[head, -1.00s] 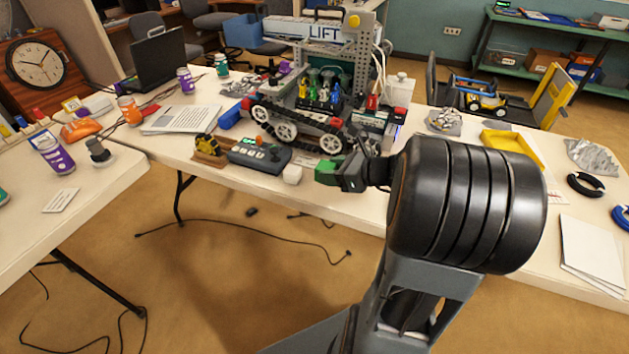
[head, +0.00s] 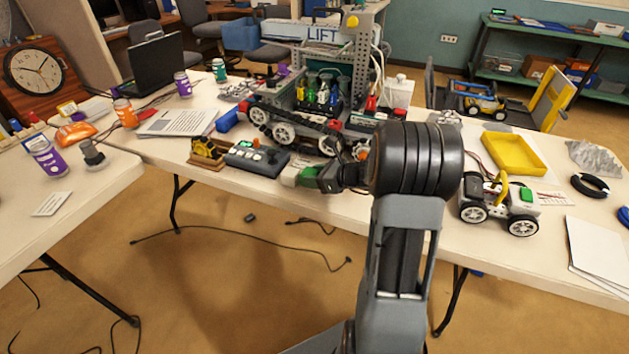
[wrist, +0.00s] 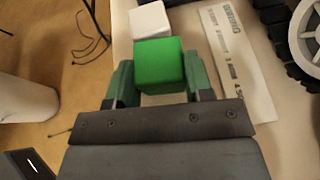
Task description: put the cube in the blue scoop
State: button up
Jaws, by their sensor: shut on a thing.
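A green cube (wrist: 159,66) sits between the green fingers of my gripper (wrist: 160,84) in the wrist view, and the gripper is shut on it. In the head view my gripper (head: 304,176) is at the front edge of the long table, and its fingers are hard to tell from the cube. I cannot tell how high the cube is above the tabletop. A small blue object (head: 228,120) lies on the table left of the tracked robot. I cannot tell whether it is the blue scoop.
A white block (wrist: 150,20) stands just beyond the green cube. The tracked robot (head: 295,125) is behind my gripper, with a grey control box (head: 257,158) to the left. A small wheeled car (head: 500,205) and a yellow tray (head: 515,153) are to the right.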

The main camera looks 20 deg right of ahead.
jog(key=shift+f, duration=0.55)
jog(key=shift+f, duration=0.1)
jog(key=shift+f, duration=0.15)
jog(key=o, duration=0.9)
